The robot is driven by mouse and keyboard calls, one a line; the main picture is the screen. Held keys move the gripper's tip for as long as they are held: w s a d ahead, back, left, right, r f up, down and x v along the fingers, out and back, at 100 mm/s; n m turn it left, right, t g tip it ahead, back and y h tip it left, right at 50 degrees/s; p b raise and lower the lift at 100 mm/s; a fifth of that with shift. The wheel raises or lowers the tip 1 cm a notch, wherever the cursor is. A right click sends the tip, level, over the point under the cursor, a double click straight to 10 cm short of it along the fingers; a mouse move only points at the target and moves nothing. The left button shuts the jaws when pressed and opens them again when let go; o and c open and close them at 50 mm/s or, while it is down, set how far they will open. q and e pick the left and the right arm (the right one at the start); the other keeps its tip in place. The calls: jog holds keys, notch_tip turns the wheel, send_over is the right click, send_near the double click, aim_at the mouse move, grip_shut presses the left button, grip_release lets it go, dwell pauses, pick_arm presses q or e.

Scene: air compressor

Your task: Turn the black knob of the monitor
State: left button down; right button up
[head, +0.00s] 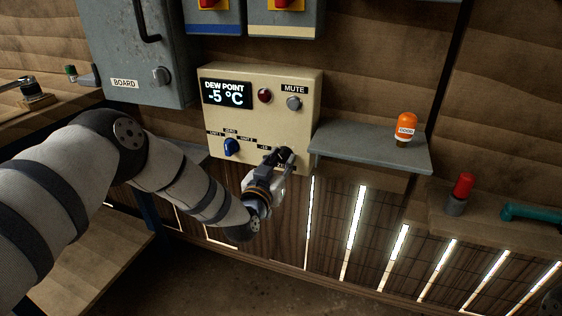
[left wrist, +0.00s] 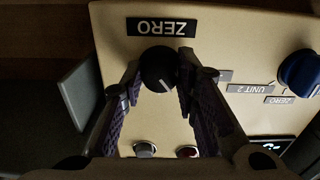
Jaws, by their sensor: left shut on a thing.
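The monitor (head: 261,81) is a cream box on the wall with a display reading "DEW POINT -5 °C". Its black knob sits at the lower right of the panel, mostly hidden by my gripper in the head view. In the left wrist view the black knob (left wrist: 158,68) is round with a pale pointer line, beside a ZERO label (left wrist: 161,27). My left gripper (head: 285,157) is at the knob, and its two fingers (left wrist: 157,82) are on either side of it, shut on it. My right gripper is not in view.
A blue knob (head: 231,147), a red lamp (head: 264,96) and a grey MUTE button (head: 293,103) are on the same panel. A grey shelf (head: 365,146) with an orange-capped item (head: 405,127) juts out to the right. A grey cabinet (head: 130,55) stands at upper left.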

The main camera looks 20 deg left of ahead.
pick_arm(q)
jog(key=n, duration=0.4)
jog(key=shift+f+n, duration=0.15)
jog(key=shift+n, duration=0.15)
jog(key=shift+s+n+b, duration=0.1)
jog(key=shift+n+b, duration=0.4)
jog(key=shift+n, duration=1.5)
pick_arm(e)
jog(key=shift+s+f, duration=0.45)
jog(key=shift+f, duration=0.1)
pick_arm(q)
jog(key=shift+d, duration=0.1)
jog(key=c, duration=1.2)
grip_release()
jog(key=shift+c, duration=0.2)
jog(key=s, duration=1.2)
jog(key=shift+a, duration=0.25)
